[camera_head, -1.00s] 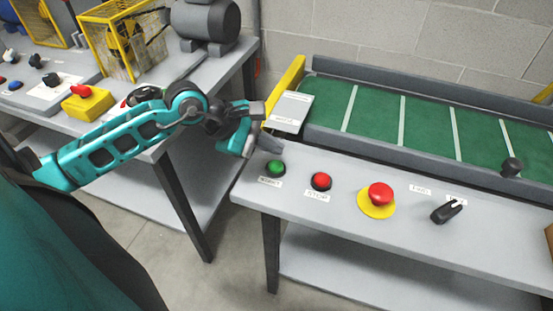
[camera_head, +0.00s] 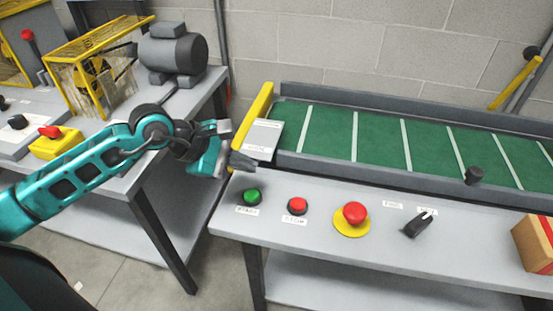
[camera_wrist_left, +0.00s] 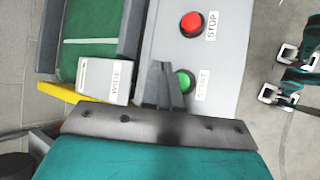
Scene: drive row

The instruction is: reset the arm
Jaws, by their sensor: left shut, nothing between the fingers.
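My left gripper (camera_head: 241,160) is shut and empty. In the head view it shows over the left end of the conveyor bench, just behind the green START button (camera_head: 251,195). In the left wrist view the dark fingers of the gripper (camera_wrist_left: 165,84) are together beside the green button (camera_wrist_left: 184,81) and partly overlap its edge; a gap appears between gripper and button in the head view. The left arm (camera_head: 75,175) reaches in from the left, over the neighbouring table. My right gripper cannot be made out.
The bench also carries a red STOP button (camera_head: 297,205), a red mushroom button (camera_head: 354,213) on yellow, and a black selector switch (camera_head: 417,224). The green conveyor (camera_head: 380,140) runs behind. A yellow bar (camera_head: 257,112) stands near the gripper. A cardboard box (camera_head: 535,243) is at right.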

